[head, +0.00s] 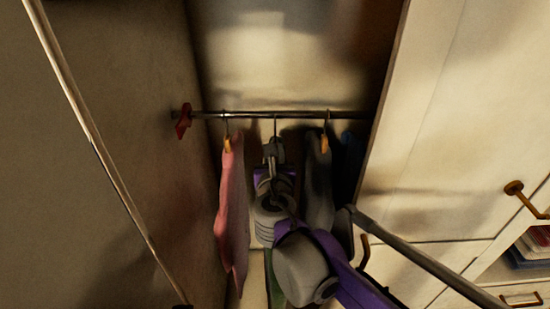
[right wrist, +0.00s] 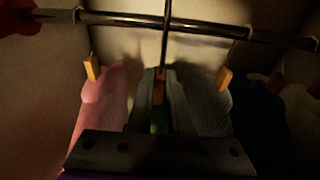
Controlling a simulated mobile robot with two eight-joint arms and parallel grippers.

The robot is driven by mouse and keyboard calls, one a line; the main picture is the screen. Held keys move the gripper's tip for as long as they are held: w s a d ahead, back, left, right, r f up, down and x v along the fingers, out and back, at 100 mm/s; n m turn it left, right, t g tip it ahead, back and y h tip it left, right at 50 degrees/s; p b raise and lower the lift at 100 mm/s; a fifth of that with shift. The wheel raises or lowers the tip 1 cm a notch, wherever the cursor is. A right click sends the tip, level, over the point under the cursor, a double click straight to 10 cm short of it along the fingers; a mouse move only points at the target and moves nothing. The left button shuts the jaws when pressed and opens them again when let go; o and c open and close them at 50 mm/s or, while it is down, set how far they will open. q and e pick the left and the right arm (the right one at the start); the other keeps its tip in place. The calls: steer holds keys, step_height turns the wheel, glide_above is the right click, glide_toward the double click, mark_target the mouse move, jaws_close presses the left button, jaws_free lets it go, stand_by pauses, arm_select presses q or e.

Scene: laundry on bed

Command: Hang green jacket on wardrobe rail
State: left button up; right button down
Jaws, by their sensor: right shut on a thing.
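My right gripper (head: 273,150) is just below the wardrobe rail (head: 295,114), between the hanging clothes. In the right wrist view, its two fingers (right wrist: 159,80) are shut on a hanger with a wooden part (right wrist: 158,92). The hanger's thin metal hook (right wrist: 167,40) runs up to the rail (right wrist: 205,30); whether it bears on the rail I cannot tell. A strip of the green jacket (right wrist: 158,122) shows between the fingers, and some green cloth (head: 273,285) shows below my arm in the head view. Most of the jacket is hidden. My left gripper is not in view.
A pink garment (head: 232,205) hangs to the left, a dark grey one (head: 318,185) close on the right, and a dark blue one (head: 351,155) beyond it. A red thing (head: 183,121) is at the rail's left end. Wardrobe side walls bound the space.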

steer(key=shift+w+b, duration=0.35)
steer(key=shift+w, duration=3.6)
steer(key=shift+f+b, duration=0.6)
steer(key=shift+f, duration=0.7)
